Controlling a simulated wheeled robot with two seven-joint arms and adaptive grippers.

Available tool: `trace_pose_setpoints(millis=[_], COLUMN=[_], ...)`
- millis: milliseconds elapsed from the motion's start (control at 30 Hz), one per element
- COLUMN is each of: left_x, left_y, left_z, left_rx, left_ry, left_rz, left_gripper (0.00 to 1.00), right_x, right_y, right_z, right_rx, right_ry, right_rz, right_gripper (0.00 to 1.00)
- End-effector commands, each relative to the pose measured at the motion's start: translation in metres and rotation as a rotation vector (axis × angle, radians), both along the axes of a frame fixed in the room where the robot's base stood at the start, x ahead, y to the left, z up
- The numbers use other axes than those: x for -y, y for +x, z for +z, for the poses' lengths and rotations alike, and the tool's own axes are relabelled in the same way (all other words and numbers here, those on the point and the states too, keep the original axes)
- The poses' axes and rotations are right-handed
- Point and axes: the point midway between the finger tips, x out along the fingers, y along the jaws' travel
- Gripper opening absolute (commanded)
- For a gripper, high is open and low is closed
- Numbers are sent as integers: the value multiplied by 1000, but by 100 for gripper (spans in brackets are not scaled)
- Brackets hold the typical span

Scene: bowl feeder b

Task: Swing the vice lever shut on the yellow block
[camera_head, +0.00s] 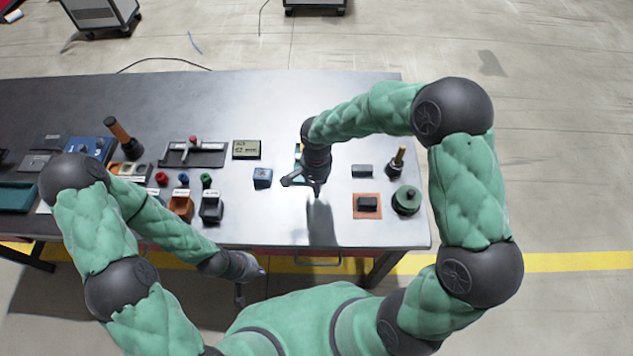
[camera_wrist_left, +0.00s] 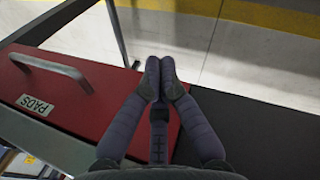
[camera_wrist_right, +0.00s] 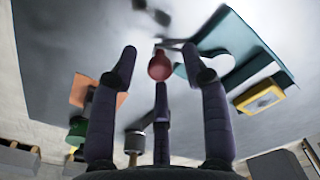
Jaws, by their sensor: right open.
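In the right wrist view a red ball knob (camera_wrist_right: 160,66) on a short grey arm shows between the spread fingers of my right gripper (camera_wrist_right: 165,70). I cannot tell whether any finger touches it. A teal body (camera_wrist_right: 215,45) with a rounded pale part lies beside the knob. A yellow-edged block (camera_wrist_right: 258,99) sits right of it; I cannot tell if it is clamped. In the head view my right gripper (camera_head: 302,183) hangs over the table and hides most of this spot. My left gripper (camera_head: 246,270) is shut and empty at the table's front edge; its closed fingertips show in the left wrist view (camera_wrist_left: 159,75).
An orange mat with a dark block (camera_head: 367,204), a green round pot (camera_head: 407,200) and a grey block (camera_head: 362,171) stand right. A blue box (camera_head: 262,177), a display (camera_head: 246,149) and a black tray (camera_head: 180,158) stand left. A red "PADS" drawer (camera_wrist_left: 90,95) lies below my left gripper.

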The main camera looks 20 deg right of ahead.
Motion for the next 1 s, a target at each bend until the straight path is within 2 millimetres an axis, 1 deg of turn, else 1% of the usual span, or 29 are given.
trace_pose_setpoints(millis=[133, 167, 200, 267, 300, 333, 500, 767, 1000], left_x=[0, 0, 0, 0, 0, 0, 0, 0, 0], left_y=[0, 0, 0, 0, 0, 0, 0, 0, 0], left_z=[0, 0, 0, 0, 0, 0, -1, -14, -13], left_rx=[0, 0, 0, 0, 0, 0, 0, 0, 0], left_ry=[0, 0, 0, 0, 0, 0, 0, 0, 0], left_rz=[0, 0, 0, 0, 0, 0, 0, 0, 0], left_gripper=[0, 0, 0, 0, 0, 0, 0, 0, 0], right_x=[0, 0, 0, 0, 0, 0, 0, -6, -7], right_y=[0, 0, 0, 0, 0, 0, 0, 1, 0], right_z=[0, 0, 0, 0, 0, 0, 0, -1, 1], right_rx=[0, 0, 0, 0, 0, 0, 1, 2, 1], right_ry=[0, 0, 0, 0, 0, 0, 0, 1, 2], right_rz=[0, 0, 0, 0, 0, 0, -3, -76, -81], right_gripper=[47, 41, 30, 13, 2, 0, 0, 0, 0])
